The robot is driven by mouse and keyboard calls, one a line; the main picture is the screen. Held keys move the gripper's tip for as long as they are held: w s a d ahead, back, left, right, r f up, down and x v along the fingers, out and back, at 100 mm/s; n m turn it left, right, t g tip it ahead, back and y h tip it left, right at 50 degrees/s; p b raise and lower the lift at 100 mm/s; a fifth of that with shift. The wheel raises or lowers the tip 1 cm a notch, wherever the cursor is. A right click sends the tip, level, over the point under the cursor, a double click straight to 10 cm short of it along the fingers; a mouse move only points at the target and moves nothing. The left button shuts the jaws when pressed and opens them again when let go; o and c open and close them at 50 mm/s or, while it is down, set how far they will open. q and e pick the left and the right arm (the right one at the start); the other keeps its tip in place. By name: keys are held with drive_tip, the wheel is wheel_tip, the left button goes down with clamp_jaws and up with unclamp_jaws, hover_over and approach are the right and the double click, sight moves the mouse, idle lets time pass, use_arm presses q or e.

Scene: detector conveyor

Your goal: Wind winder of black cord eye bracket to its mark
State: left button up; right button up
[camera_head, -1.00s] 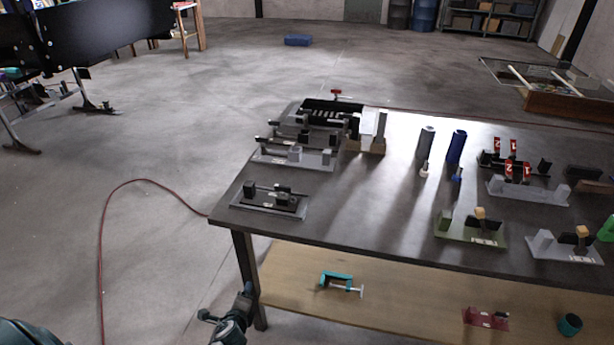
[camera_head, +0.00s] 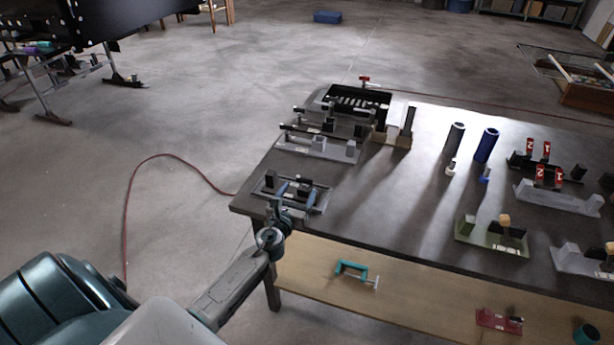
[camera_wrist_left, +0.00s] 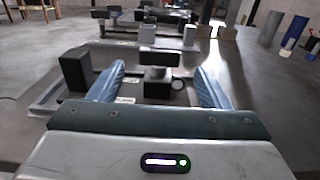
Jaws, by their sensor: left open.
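The bracket with black blocks (camera_head: 272,179) on a grey plate (camera_head: 262,190) stands at the table's near left corner. My left gripper (camera_head: 296,196) is open at this bracket. In the left wrist view its two blue fingers (camera_wrist_left: 160,72) are on either side of the crosspiece, with gaps showing. Small white labels show on the bracket, but I cannot read them or make out a mark. My right gripper is not in view.
Similar grey fixtures (camera_head: 318,147) and a black tray (camera_head: 358,98) lie behind the bracket. Grey (camera_head: 455,138) and blue (camera_head: 487,146) cylinders stand further right, near red-tagged fixtures (camera_head: 540,150). A lower shelf (camera_head: 320,275) holds a teal clamp (camera_head: 352,270).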

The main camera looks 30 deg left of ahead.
sight(304, 182)
use_arm(q)
drive_tip(key=x, duration=0.8)
drive_tip(key=shift+w+b, duration=0.1)
drive_tip(key=shift+b, duration=0.25)
drive_tip(key=c, duration=1)
